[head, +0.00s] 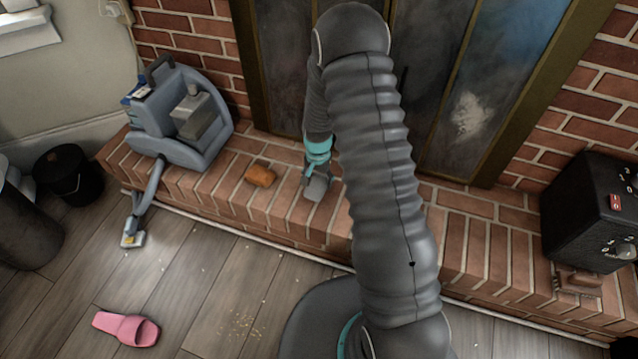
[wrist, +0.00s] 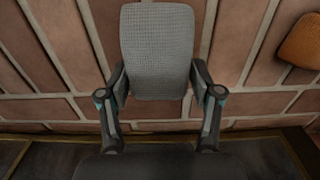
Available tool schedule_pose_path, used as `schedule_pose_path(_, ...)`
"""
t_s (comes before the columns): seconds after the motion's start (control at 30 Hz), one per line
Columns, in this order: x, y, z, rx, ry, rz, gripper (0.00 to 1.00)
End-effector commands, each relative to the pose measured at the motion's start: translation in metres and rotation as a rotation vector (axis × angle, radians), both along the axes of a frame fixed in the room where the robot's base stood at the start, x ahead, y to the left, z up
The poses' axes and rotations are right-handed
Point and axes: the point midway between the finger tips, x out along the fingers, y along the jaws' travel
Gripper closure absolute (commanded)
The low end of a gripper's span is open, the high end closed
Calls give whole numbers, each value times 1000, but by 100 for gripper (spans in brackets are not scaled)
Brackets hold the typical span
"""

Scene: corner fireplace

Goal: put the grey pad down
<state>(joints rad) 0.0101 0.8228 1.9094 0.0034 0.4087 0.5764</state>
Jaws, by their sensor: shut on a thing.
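The grey pad (wrist: 158,52) is a rounded rectangle with a waffle-like texture. In the wrist view it sits between the two fingertips of my gripper (wrist: 160,92), which is shut on its near end. In the head view the pad (head: 317,187) shows small and grey at the end of my arm, over the brick hearth ledge (head: 225,205). I cannot tell whether the pad touches the bricks. My arm hides part of the hearth behind it.
An orange-brown sponge-like block (head: 261,175) lies on the hearth left of the pad. A blue-grey cleaning machine (head: 182,125) stands farther left, its hose reaching the floor. A black box (head: 592,212) stands at the right end. A pink slipper (head: 127,328) lies on the floor.

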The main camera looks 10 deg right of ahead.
Motion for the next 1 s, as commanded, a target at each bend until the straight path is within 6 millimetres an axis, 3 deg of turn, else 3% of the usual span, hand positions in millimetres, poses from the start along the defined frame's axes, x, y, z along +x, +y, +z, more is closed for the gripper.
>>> schedule_pose_path(0.13,0,0,-20,0,1,0,63)
schedule_pose_path(0.53,0,0,-26,-1,-1,0,63)
schedule_pose_path(0.57,0,0,-25,0,-1,0,30)
schedule_pose_path(0.63,0,0,-25,0,0,0,13)
schedule_pose_path(1.0,0,0,-23,0,0,1,10)
